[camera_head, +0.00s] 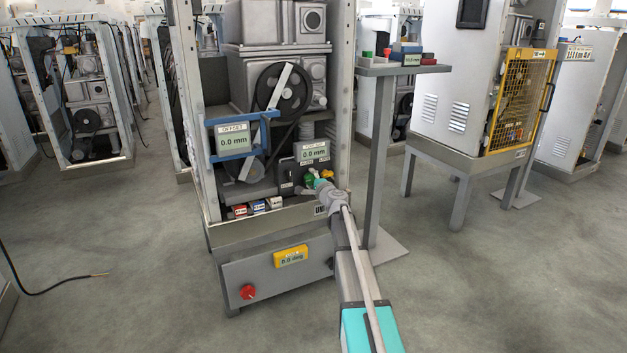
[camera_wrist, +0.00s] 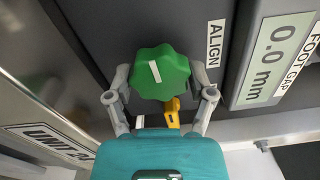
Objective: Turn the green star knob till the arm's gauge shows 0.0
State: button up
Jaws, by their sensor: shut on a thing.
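The green star knob (camera_wrist: 172,62) is on the dark panel, close in front of the wrist camera. My gripper (camera_wrist: 160,78) has one finger on each side of it and is shut on its rim. The knob's white mark is tilted a little, its top end to the left. In the head view the knob (camera_head: 311,180) is small and partly hidden by my gripper (camera_head: 319,184). The FOOT GAP gauge (camera_wrist: 277,58) beside the knob reads 0.0 mm. The blue-framed OFFSET gauge (camera_head: 232,138) reads 0.0 mm. The yellow gauge (camera_head: 291,256) appears to read 0.0 deg.
An ALIGN label (camera_wrist: 215,43) is right of the knob. A yellow part (camera_wrist: 172,110) shows below it. A red knob (camera_head: 248,292) is on the lower front panel. Small coloured blocks (camera_head: 258,206) line the frame's lower ledge. A stand (camera_head: 378,150) is close on the right.

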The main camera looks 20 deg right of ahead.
jog(key=shift+m, duration=0.6)
jog(key=o, duration=0.9)
jog(key=shift+c, duration=0.2)
jog(key=shift+s, duration=0.1)
jog(key=s, duration=1.1)
jog(key=shift+s+d, duration=0.25)
jog(key=shift+s, duration=0.15)
